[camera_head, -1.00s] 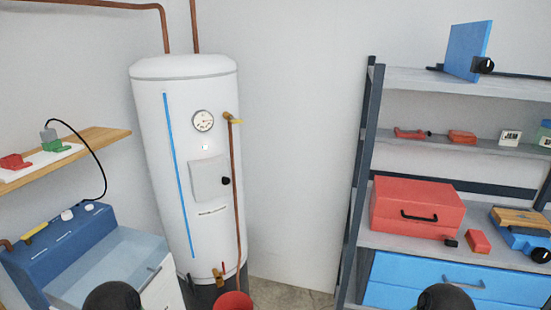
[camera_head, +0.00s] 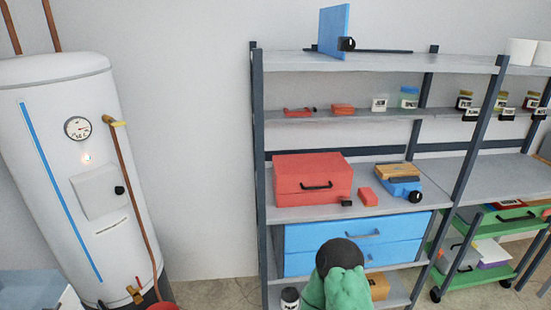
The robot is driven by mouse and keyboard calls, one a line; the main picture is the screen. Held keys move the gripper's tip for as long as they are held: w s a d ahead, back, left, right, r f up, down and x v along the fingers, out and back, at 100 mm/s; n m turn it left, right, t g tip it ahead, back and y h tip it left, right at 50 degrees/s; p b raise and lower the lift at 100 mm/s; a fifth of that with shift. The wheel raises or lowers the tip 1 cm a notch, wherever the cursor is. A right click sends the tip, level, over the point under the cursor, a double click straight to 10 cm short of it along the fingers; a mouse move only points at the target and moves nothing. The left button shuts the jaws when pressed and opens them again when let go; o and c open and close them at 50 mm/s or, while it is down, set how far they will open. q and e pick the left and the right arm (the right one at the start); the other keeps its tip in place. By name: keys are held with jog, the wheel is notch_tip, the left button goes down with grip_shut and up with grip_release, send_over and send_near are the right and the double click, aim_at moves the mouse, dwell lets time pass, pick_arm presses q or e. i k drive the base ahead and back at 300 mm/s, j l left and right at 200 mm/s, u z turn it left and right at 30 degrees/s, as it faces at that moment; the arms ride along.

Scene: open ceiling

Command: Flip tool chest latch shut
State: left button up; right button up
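A red box-shaped chest (camera_head: 290,188) with a dark front handle sits on the middle level of the grey shelf rack (camera_head: 228,215). Its lid looks closed, with a seam across the front. No latch can be made out clearly at this size. A small dark block (camera_head: 346,203) is at its lower right front corner; I cannot tell whether it is part of the chest. Neither of my grippers is in view.
A blue drawer unit (camera_head: 320,240) is below the chest. A dark round shape with a green lower part (camera_head: 340,290) stands before it. A white tank (camera_head: 60,180) with copper pipes is at left. A green cart (camera_head: 510,250) is at right. Floor shows between tank and rack.

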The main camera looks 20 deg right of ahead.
aim_at(346, 202)
jog(key=i+j, duration=0.1)
jog(key=i, duration=0.45)
jog(key=i+j, duration=0.1)
jog(key=i, duration=0.4)
jog(key=i+z, duration=0.2)
jog(key=z, duration=1.35)
